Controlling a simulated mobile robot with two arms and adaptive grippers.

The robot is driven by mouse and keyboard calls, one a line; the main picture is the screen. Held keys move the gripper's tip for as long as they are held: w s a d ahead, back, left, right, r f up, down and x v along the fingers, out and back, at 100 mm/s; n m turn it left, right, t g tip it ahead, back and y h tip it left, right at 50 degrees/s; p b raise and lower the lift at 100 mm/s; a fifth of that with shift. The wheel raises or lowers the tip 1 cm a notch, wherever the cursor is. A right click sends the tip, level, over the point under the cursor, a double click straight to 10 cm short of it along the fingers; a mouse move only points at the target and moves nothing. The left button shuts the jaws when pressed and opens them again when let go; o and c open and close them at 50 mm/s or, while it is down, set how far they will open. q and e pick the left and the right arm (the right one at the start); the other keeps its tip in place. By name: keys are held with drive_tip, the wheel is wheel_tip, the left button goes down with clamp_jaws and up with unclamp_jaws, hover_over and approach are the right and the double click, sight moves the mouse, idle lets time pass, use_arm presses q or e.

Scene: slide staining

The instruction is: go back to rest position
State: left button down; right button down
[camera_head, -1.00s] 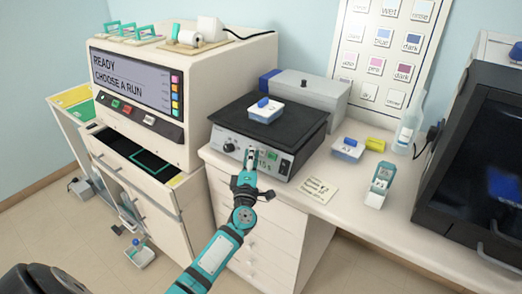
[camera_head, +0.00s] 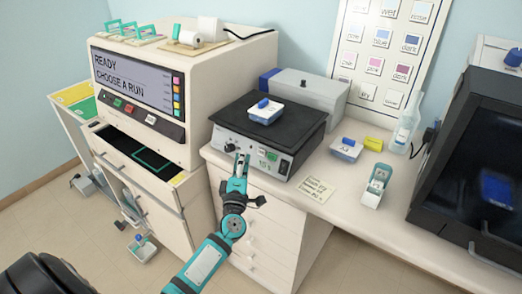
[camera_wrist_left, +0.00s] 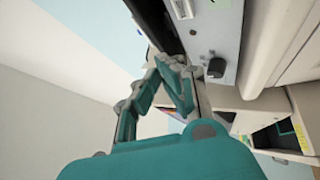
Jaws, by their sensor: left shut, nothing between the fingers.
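My left gripper (camera_head: 241,163) is shut and empty in the head view. It is in front of the black-topped plate device (camera_head: 232,140), near the left part of its grey control panel. In the left wrist view the fingers of my left gripper (camera_wrist_left: 165,75) come together beside the device's panel (camera_wrist_left: 222,45) with its black knob. I cannot tell whether they touch the panel. A white tray with a blue clip (camera_head: 265,113) sits on the plate. My right gripper is not in view.
The staining machine (camera_head: 150,60) reads "READY CHOOSE A RUN", with an open drawer (camera_head: 140,155) below. Drawers (camera_head: 262,220) stand under the bench. A note (camera_head: 316,189), small boxes (camera_head: 346,149), a bottle (camera_head: 405,128) and a dark cabinet (camera_head: 470,170) are to the right.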

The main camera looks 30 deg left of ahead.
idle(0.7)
